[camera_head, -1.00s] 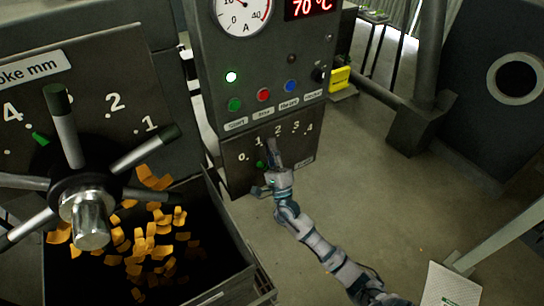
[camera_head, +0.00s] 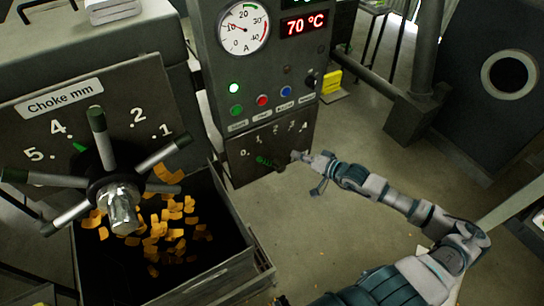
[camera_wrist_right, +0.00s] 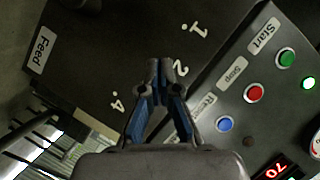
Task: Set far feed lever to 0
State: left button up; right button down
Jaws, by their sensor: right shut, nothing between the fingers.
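The feed panel (camera_head: 240,172) is a dark plate with a scale from 0 to 4, low on the grey control cabinet. Its green pointer (camera_head: 263,161) lies left of the panel's middle, toward the 0 side. A dark lever part seems to extend right of it; its exact shape is too small to tell. My right gripper (camera_head: 301,156) is at the panel's right side, shut and empty. In the right wrist view its closed fingertips (camera_wrist_right: 158,68) show before the panel (camera_wrist_right: 100,45), near the 2. The lever is mostly out of that view. My left gripper is not in view.
A choke handwheel (camera_head: 112,190) with several spokes stands at left before its scale plate. Below it, a dark bin (camera_head: 232,262) holds orange pieces. Start and stop buttons (camera_head: 262,100) sit above the feed panel. Open floor (camera_head: 345,120) lies to the right.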

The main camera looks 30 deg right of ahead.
aim_at(269, 162)
jog(key=p+x, duration=0.1)
jog(key=x, duration=0.7)
jog(key=shift+w+d, duration=0.1)
jog(key=shift+w, duration=0.05)
jog(key=a+f, duration=0.1)
jog(key=a+p, duration=0.1)
jog(key=shift+a+f, duration=0.4)
jog(key=shift+s+a+f+p, duration=0.35)
jog(key=shift+f+p, duration=0.05)
jog(key=shift+d+f, duration=0.1)
jog(key=shift+d, duration=0.05)
